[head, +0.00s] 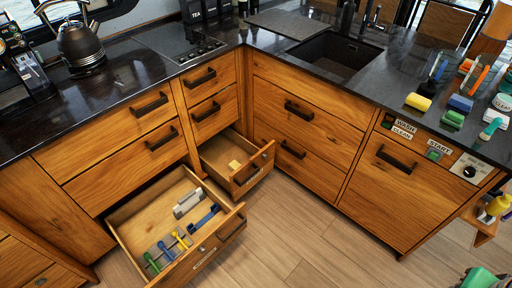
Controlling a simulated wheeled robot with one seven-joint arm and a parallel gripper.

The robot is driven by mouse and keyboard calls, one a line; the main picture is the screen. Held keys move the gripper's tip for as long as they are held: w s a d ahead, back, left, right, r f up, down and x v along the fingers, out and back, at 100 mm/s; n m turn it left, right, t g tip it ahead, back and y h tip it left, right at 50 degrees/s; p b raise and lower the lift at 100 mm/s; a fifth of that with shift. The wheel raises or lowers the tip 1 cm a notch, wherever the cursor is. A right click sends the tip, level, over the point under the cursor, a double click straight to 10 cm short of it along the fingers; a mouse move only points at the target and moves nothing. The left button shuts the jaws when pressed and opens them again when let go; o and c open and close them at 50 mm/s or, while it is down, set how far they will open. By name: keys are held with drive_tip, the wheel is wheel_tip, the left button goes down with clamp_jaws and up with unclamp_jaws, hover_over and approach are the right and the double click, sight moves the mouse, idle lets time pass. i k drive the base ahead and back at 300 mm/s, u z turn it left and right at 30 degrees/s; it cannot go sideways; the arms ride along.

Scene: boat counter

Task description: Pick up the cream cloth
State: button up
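No cream cloth can be made out for certain. A small pale yellow-cream item (234,165) lies in the smaller open drawer (247,181) near the corner; it is too small to tell whether it is cloth. My gripper cannot be made out in the head view, so its distance to the item cannot be told.
A larger open drawer (142,212) holds several coloured utensils and juts into the floor space. Sponges, including a yellow one (418,102), and brushes lie on the right counter. A kettle (80,45) stands at left. The wooden floor (310,235) is clear in the middle.

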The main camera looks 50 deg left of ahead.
sight(235, 164)
drive_tip(key=u, duration=0.35)
drive_tip(key=i, duration=1.3)
drive_tip(key=u, duration=1.8)
drive_tip(key=i, duration=1.05)
drive_tip(key=u, duration=0.95)
drive_tip(key=i, duration=0.25)
drive_tip(key=u, duration=0.1)
